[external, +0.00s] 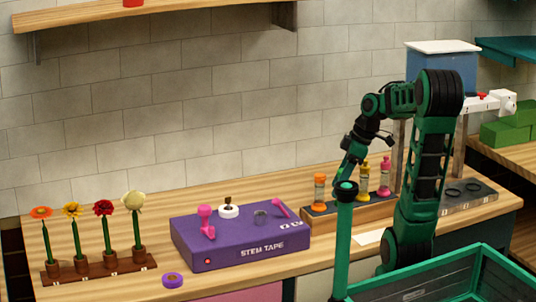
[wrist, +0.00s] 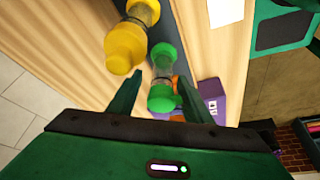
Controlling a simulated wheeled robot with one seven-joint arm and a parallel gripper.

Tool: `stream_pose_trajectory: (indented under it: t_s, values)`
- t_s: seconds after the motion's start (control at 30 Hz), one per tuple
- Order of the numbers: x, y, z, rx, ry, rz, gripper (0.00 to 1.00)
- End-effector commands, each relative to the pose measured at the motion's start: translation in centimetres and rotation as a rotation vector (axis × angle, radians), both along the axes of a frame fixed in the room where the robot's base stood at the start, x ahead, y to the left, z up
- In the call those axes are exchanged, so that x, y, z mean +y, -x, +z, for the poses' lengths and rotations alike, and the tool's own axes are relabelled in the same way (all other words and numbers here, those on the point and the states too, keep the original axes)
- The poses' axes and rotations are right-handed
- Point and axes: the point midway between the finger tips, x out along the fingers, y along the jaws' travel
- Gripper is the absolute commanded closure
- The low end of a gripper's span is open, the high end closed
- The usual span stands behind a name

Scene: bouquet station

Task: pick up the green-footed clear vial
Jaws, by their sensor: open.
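The green-footed clear vial (wrist: 162,78) has a green part at each end and a clear middle. In the wrist view it lies between the two fingers of my gripper (wrist: 160,86), which are open with a gap on each side. In the external view my gripper (external: 350,172) is low over the vial rack (external: 375,212), between the orange vial (external: 319,190) and the yellow vial (external: 364,182). The green vial cannot be made out there, behind my arm and a green post.
A yellow vial (wrist: 126,42) stands close to my left finger in the wrist view. A pink vial (external: 384,177) is at the rack's right. The purple stem tape box (external: 240,240) and a flower stand (external: 100,268) are to the left. A green bin (external: 450,280) is in front.

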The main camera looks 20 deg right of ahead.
Motion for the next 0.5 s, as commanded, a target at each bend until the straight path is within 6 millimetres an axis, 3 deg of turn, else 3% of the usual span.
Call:
stream_pose_trajectory:
  t_s: [0.13, 0.4, 0.43, 0.5]
  values:
    - [0.6, -0.2, -1.4, 0.002, 0.0, 0.002, 0.55]
    - [0.6, -0.3, -1.6, 0.0, 0.0, 0.001, 0.55]
    - [0.6, -0.3, -1.6, 0.0, 0.0, 0.001, 0.57]
    - [0.6, -0.3, -1.6, 0.0, 0.0, 0.001, 0.74]
